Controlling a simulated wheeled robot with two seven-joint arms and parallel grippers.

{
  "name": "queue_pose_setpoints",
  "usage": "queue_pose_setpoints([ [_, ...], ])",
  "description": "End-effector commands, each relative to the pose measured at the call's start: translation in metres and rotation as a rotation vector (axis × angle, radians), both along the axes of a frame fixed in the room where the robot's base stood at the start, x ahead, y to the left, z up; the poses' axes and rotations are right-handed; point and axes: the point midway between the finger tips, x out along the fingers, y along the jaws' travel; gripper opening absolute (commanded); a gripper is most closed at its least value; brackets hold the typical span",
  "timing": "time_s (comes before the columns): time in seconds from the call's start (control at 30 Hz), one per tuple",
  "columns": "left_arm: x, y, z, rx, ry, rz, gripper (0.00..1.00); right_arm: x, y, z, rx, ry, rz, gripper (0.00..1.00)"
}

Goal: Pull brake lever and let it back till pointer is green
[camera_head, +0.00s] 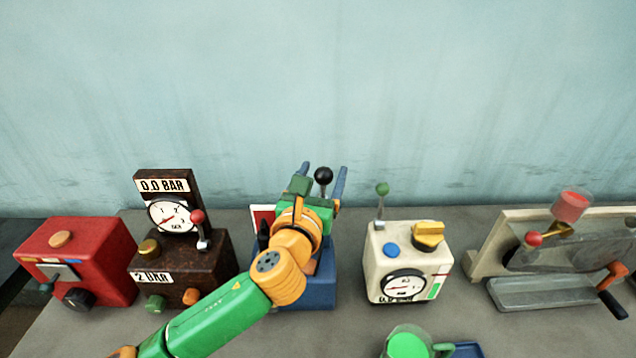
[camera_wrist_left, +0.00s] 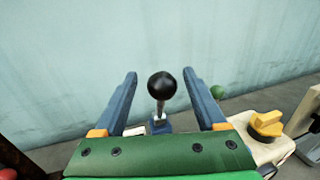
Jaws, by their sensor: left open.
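The brake lever (camera_head: 323,176) has a black ball knob and stands on a blue box (camera_head: 318,291), mostly behind my left arm. In the left wrist view the black knob (camera_wrist_left: 161,86) and its metal rod stand upright between my two blue fingers. My left gripper (camera_head: 325,170) is open around the lever, with a gap on each side of the knob. A white and red plate (camera_head: 262,214) shows at the box's left edge; the pointer is hidden behind my arm. My right gripper is not in view.
A brown box (camera_head: 180,265) with a gauge and red-knobbed lever stands left, beyond it a red box (camera_head: 80,255). A cream box (camera_head: 408,265) with a green-knobbed lever stands right. A grey tray (camera_head: 550,292) is far right, a green cup (camera_head: 408,343) in front.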

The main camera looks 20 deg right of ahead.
Motion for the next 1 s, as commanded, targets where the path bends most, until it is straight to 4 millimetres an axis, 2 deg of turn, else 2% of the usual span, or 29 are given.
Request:
queue_pose_setpoints([
  [0.33,-0.039,0.025,-0.003,0.001,0.003,-0.001,0.73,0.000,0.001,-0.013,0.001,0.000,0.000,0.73],
  [0.67,-0.044,0.029,-0.002,0.002,0.003,0.001,0.73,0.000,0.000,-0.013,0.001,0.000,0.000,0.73],
  [0.77,-0.045,0.031,-0.005,-0.025,0.031,0.006,0.73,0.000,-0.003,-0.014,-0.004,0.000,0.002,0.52],
  [0.87,-0.046,0.047,-0.029,-0.240,0.246,0.054,0.73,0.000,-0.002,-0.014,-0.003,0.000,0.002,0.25],
  [0.93,-0.050,0.072,-0.064,-0.530,0.521,0.155,0.73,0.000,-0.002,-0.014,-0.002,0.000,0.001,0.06],
  [0.97,-0.053,0.086,-0.082,-0.676,0.649,0.219,0.73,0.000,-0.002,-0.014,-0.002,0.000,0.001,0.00],
  [1.0,-0.058,0.105,-0.106,-0.864,0.803,0.315,0.73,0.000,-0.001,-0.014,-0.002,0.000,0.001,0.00],
])
